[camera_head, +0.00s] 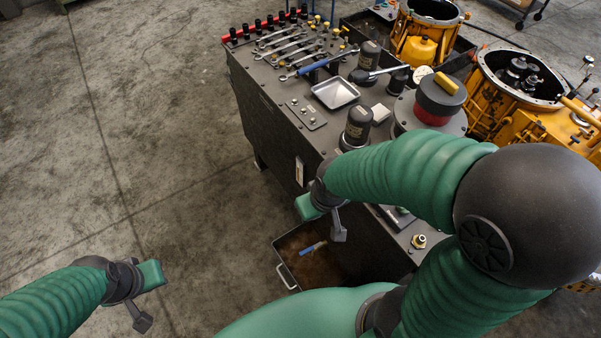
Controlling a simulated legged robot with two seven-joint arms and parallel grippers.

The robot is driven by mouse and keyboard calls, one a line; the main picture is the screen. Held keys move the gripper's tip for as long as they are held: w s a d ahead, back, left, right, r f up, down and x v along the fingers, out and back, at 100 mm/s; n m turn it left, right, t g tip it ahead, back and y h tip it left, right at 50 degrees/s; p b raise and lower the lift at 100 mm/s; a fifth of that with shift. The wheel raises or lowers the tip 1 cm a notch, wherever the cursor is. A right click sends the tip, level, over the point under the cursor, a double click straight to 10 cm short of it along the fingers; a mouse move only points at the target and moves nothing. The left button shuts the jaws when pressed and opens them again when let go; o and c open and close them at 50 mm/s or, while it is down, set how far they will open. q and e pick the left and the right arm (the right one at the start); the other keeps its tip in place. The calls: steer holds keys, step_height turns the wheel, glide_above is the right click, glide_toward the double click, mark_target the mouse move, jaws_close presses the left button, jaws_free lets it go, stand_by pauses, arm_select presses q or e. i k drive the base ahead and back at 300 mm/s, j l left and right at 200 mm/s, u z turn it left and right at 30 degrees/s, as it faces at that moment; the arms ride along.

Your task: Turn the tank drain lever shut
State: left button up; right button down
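A small blue handle (312,248), which looks like the drain lever, shows inside an open dark tank (283,270) with a brown inside. The tank is low beside the bench, and its right part is hidden by my arm and the bench. My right gripper (324,218) is above and slightly right of the blue handle in the picture, apart from it, with its fingers spread and nothing between them. My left gripper (147,298) is over bare floor at the lower left, well away from the tank, also spread and empty.
The dark bench (270,105) carries wrenches (285,47), a white tray (335,93), dark cylinders (357,125) and a red-and-black round part (437,100). Yellow housings (520,95) stand at the right. The concrete floor (130,130) at left is clear.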

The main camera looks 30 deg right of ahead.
mark_target(321, 243)
steer(key=k+z, duration=0.35)
steer(key=k, duration=0.15)
steer(key=k+l+z, duration=0.25)
steer(key=k+z, duration=0.15)
steer(key=k, duration=0.1)
